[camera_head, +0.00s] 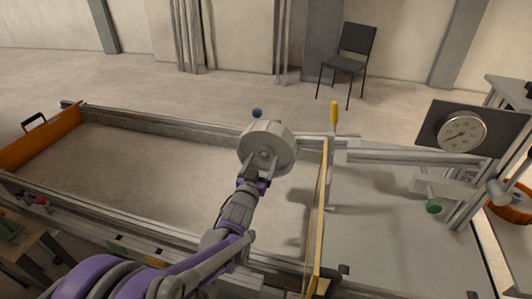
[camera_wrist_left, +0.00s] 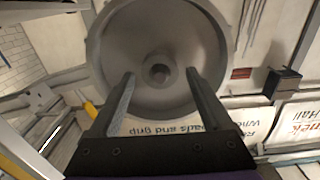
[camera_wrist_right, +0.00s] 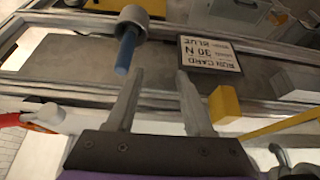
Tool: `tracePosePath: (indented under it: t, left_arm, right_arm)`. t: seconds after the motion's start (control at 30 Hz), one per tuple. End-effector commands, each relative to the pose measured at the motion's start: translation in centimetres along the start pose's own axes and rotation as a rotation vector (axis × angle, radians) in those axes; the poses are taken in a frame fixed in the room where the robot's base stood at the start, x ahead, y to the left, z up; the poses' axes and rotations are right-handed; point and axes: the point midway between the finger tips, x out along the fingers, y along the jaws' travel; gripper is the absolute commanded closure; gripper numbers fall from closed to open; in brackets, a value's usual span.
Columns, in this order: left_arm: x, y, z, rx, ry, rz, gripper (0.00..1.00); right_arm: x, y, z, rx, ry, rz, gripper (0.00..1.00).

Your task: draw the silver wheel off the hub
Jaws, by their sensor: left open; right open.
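The silver wheel (camera_head: 279,143) is a thick grey disc over the right part of the sandbed in the head view. It fills the upper middle of the left wrist view (camera_wrist_left: 120,50), face on, with a small round hub (camera_wrist_left: 159,70) at its centre. My left gripper (camera_head: 261,172) is in front of the wheel's face. In the left wrist view its two fingers (camera_wrist_left: 160,74) are spread on either side of the hub, with space between. Whether the fingertips touch the wheel's face cannot be told. My right gripper (camera_wrist_right: 158,74) is open and empty, and is out of the head view.
The sandbed (camera_head: 130,170) has metal rails and an orange end board (camera_head: 40,138). A dial (camera_head: 462,132), a green knob (camera_head: 433,206) and a yellow handle (camera_head: 334,112) stand right. The right wrist view shows a blue rod (camera_wrist_right: 126,52), a run card (camera_wrist_right: 209,53) and a yellow block (camera_wrist_right: 224,105).

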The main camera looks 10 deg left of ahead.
Motion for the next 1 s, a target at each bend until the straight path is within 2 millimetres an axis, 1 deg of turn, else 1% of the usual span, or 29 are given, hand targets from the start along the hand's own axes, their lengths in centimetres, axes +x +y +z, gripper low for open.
tracePosePath:
  t: [0.03, 0.1, 0.23, 0.6, 1.0]
  left_arm:
    - [0.6, 0.0, 0.1, 0.000, 0.000, 0.000, 0.18]
    - [1.3, 0.0, 0.1, 0.000, 0.000, 0.000, 0.18]
    - [2.1, 0.0, 0.1, 0.000, -0.001, 0.000, 0.18]
    - [2.4, 0.0, 0.1, -0.001, -0.001, 0.000, 0.18]
    - [2.4, 0.0, 0.1, 0.000, -0.001, 0.000, 0.53]
  right_arm:
    - [0.0, 0.0, 0.0, 0.000, 0.000, 0.000, 0.48]
    - [0.0, 0.0, 0.0, 0.000, 0.000, 0.000, 0.48]
    - [0.0, 0.0, 0.0, 0.000, 0.000, 0.000, 0.48]
    - [0.0, 0.0, 0.0, 0.000, 0.000, 0.000, 0.48]
    - [0.0, 0.0, 0.0, 0.000, 0.000, 0.000, 0.48]
